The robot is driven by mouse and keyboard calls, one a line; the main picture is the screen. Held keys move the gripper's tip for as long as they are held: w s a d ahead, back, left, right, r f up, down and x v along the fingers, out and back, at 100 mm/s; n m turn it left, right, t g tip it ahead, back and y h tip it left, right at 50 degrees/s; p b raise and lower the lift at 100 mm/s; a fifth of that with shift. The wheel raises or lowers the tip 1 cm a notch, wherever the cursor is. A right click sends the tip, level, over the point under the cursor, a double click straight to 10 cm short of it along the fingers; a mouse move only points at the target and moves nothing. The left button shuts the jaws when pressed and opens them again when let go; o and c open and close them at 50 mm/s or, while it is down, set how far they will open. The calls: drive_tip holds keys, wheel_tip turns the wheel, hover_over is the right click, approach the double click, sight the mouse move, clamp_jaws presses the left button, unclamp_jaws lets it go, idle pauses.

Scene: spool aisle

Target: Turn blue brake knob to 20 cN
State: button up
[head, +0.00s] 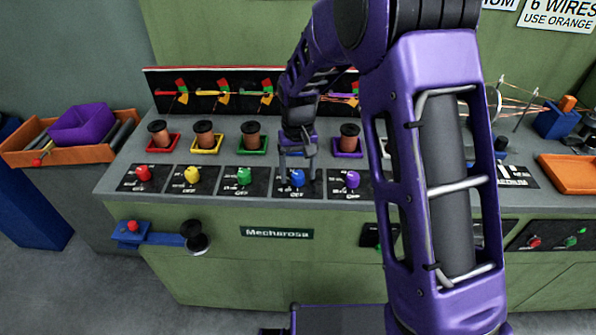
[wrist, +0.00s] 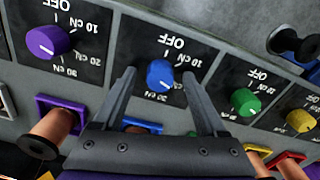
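The blue brake knob (head: 298,178) sits on its black dial plate in the row of knobs on the bench's front strip. In the wrist view the blue knob (wrist: 160,75) appears upside down, with OFF and cN marks around it. A small pale mark shows on its lower right side, but I cannot read its setting surely. My gripper (wrist: 159,74) is open, with one finger on each side of the knob in the picture and gaps on both sides. In the head view my gripper (head: 297,160) hangs over the blue knob; contact cannot be told.
A purple knob (head: 352,179) and a green knob (head: 244,176) flank the blue one; yellow (head: 192,175) and red (head: 143,173) knobs lie further left. Copper spools on coloured trays stand behind.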

sight(297, 174)
wheel_tip(297, 174, up, 17)
drive_tip(key=p, duration=0.1)
drive_tip(key=shift+r+p, duration=0.2)
drive_tip(key=shift+p, duration=0.2)
drive_tip(key=shift+a, duration=0.15)
